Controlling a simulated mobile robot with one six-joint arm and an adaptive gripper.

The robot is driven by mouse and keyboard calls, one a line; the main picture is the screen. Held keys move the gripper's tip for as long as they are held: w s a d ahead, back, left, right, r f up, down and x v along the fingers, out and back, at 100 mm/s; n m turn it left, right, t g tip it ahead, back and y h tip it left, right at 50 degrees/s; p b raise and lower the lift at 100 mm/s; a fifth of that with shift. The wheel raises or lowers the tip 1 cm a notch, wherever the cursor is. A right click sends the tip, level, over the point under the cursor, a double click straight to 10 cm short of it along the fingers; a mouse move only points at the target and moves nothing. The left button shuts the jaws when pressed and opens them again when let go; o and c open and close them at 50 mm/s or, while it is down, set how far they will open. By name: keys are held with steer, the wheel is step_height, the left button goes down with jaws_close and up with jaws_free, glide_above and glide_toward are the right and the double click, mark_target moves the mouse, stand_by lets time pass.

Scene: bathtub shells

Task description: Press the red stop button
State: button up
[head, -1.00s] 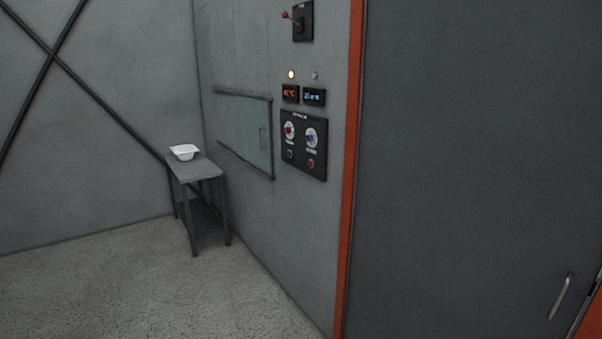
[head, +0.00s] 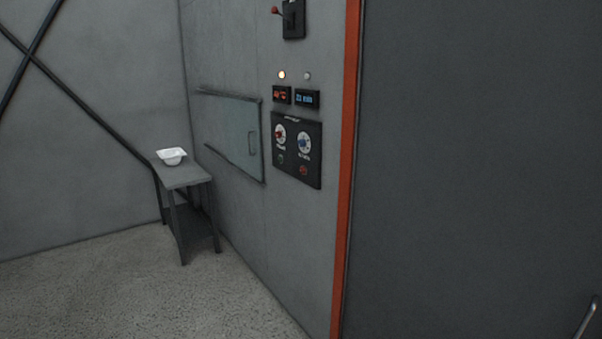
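The red stop button (head: 303,170) is a small round red spot at the lower right of a black control panel (head: 297,180) on the grey wall. A second, dark button (head: 280,159) sits to its left. Above them are a red knob (head: 280,135) and a blue knob (head: 304,143) on white dials. The red button looks small and blurred here. My gripper is not in the head view.
Two displays (head: 282,95), a lit lamp (head: 282,75), an unlit lamp (head: 307,76) and a red-tipped lever (head: 276,10) are above the panel. A table (head: 184,177) with a white tub (head: 171,156) stands left. The foreground floor (head: 150,300) is clear.

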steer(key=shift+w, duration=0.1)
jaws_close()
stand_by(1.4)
